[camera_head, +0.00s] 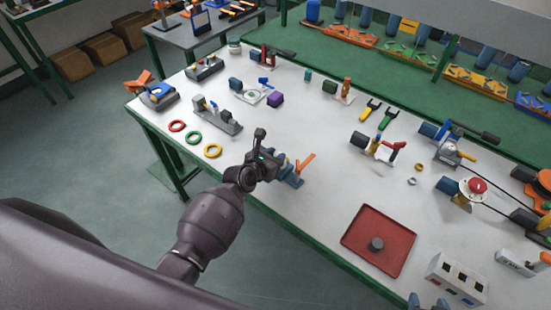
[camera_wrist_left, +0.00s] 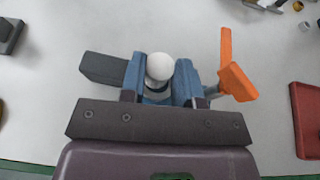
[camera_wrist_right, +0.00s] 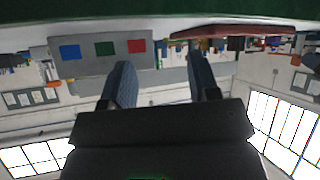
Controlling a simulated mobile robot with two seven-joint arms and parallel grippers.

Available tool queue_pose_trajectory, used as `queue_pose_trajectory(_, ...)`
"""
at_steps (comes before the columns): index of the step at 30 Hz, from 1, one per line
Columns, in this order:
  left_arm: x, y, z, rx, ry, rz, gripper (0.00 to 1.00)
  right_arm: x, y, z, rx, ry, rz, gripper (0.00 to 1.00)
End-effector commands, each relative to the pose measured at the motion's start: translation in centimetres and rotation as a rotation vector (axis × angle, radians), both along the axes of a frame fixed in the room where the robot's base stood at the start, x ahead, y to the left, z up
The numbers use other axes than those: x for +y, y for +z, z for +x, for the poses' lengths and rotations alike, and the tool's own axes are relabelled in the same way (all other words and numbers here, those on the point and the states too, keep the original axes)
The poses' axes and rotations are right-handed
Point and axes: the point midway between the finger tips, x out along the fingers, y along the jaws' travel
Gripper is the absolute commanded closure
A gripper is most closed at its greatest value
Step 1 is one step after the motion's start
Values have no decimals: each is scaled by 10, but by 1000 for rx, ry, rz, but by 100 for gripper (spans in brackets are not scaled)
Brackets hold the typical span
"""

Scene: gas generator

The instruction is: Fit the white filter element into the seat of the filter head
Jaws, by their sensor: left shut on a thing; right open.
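The white, round-topped filter element (camera_wrist_left: 159,67) sits between the fingers of my left gripper (camera_wrist_left: 159,80) in the left wrist view. My left gripper is shut on it, low over the table's near edge in the head view (camera_head: 277,163). A blue fixture with an orange lever (camera_wrist_left: 236,76) is right beside the fingers; it also shows in the head view (camera_head: 303,165). A dark grey block (camera_wrist_left: 104,68) lies on the other side. I cannot tell which part is the seat; the element's lower end is hidden. My right gripper (camera_wrist_right: 162,78) is open and empty.
A red tray (camera_head: 366,256) with a dark round knob lies on the table to the right. A grey box with coloured squares (camera_head: 457,280) stands near the right gripper. Red, green and yellow rings (camera_head: 194,137) lie to the left. The table between is clear.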

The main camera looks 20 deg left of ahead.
Motion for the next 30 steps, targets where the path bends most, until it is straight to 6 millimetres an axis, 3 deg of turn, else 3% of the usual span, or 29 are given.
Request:
queue_pose_trajectory(3,0,-16,-4,3,1,1,96,3,-5,8,-21,3,5,45)
queue_pose_trajectory(11,0,-21,-8,14,0,-1,100,4,2,12,-34,4,5,45)
queue_pose_trajectory(12,0,-21,-8,15,0,-1,65,4,2,12,-34,3,6,45)
queue_pose_trajectory(13,0,-21,-8,15,0,-1,61,4,2,11,-33,3,6,45)
queue_pose_trajectory(25,0,-17,-7,5,2,-1,60,4,0,11,-28,3,6,45)
queue_pose_trajectory(30,4,-11,-17,4,3,-3,60,4,1,10,-27,3,6,45)
